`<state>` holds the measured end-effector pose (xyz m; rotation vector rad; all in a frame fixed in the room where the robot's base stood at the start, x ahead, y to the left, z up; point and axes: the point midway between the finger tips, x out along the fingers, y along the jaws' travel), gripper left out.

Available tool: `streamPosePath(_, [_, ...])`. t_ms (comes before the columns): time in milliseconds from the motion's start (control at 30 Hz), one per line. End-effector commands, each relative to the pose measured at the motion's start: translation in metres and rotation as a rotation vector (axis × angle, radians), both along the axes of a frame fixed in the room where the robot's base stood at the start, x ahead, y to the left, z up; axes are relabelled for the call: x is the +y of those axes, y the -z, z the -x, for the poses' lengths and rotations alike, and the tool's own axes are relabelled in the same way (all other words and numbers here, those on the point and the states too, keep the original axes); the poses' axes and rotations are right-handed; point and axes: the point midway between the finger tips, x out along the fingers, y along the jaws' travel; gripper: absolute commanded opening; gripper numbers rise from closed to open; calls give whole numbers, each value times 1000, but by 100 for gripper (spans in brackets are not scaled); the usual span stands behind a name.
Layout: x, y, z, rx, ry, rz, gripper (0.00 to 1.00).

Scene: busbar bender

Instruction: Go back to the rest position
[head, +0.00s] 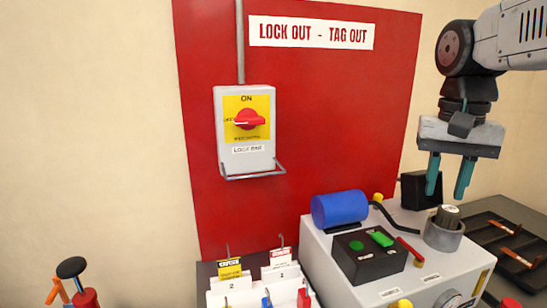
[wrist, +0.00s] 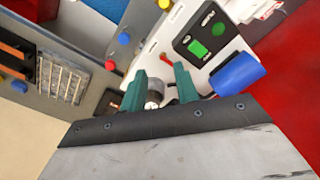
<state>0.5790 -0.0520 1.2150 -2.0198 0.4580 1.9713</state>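My gripper (head: 449,176) hangs in the upper right of the head view, pointing down above the bender's right side. Its two teal fingers are apart with nothing between them. In the wrist view the open fingers (wrist: 162,88) also show, with a dark and silver cylindrical part (wrist: 153,95) of the machine seen beyond the gap. The busbar bender (head: 325,258) is a white machine with a blue cylinder (head: 340,208) and a black control box (head: 369,255) with a green switch on top.
A red lockout board (head: 330,110) carries a switch box (head: 246,128) with a red knob. A stand with tags (head: 243,284) is in front. A dark tray (head: 499,230) with copper-coloured bars lies at the right. A red tool (head: 86,297) stands lower left.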

Motion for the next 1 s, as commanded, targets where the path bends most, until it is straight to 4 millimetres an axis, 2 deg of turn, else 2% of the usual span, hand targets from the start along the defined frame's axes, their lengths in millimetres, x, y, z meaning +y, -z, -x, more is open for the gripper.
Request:
streamPosePath(33, [3,8,21,-11,-42,-1,31])
streamPosePath(200, [12,43,79,-42,-190,-4,31])
streamPosePath(300, [16,66,109,-59,-275,-3,31])
streamPosePath(433, [19,93,138,-77,-358,0,31])
streamPosePath(633, [21,114,158,-88,-421,3,31])
streamPosePath(1000, [21,116,159,-89,-427,2,31])
